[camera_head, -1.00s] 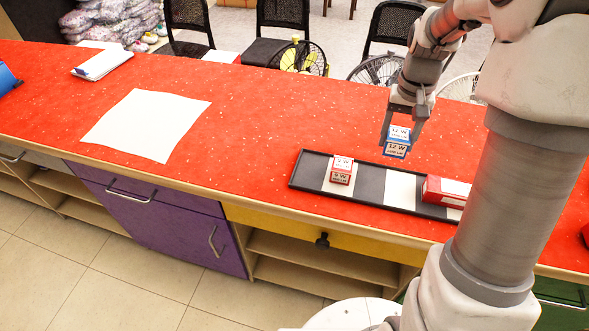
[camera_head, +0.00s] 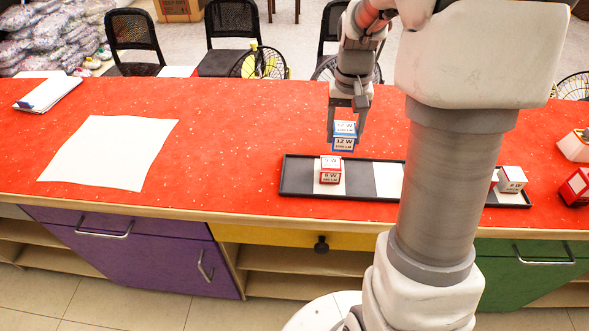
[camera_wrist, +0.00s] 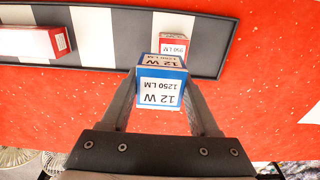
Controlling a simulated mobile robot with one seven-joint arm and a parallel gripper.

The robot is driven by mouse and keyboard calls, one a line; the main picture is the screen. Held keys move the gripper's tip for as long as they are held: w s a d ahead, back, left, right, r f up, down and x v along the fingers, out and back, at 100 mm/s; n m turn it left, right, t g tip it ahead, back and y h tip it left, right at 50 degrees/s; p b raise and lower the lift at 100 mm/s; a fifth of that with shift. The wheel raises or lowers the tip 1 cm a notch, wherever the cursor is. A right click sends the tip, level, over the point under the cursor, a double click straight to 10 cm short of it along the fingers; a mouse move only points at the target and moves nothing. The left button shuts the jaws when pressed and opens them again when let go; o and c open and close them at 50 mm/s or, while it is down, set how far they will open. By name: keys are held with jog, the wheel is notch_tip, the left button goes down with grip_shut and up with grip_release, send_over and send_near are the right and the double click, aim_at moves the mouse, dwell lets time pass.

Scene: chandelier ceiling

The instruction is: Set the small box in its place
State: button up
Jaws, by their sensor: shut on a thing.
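My gripper (camera_head: 345,137) is shut on a small blue-and-white box (camera_head: 344,143) marked 12 W, held upright just behind the tray's back edge in the head view. In the wrist view the blue box (camera_wrist: 160,90) sits between both fingers, reading 12 W 1250 LM upside down. A red-and-white box (camera_head: 330,177) stands on the left white patch and also shows in the wrist view (camera_wrist: 172,43). My arm hides part of the tray.
More red boxes (camera_head: 577,187) are at the far right. A white sheet (camera_head: 110,152) lies left; the red counter (camera_head: 230,140) between is clear.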

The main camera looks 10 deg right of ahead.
jog(key=b, duration=0.1)
send_over(298, 175)
notch_tip(298, 175, down, 6)
jog(key=shift+f, duration=0.1)
jog(key=shift+f+b, duration=0.65)
jog(key=shift+f, duration=1.2)
jog(key=shift+f, duration=0.2)
jog(key=o, duration=1.1)
jog(key=shift+c, duration=0.2)
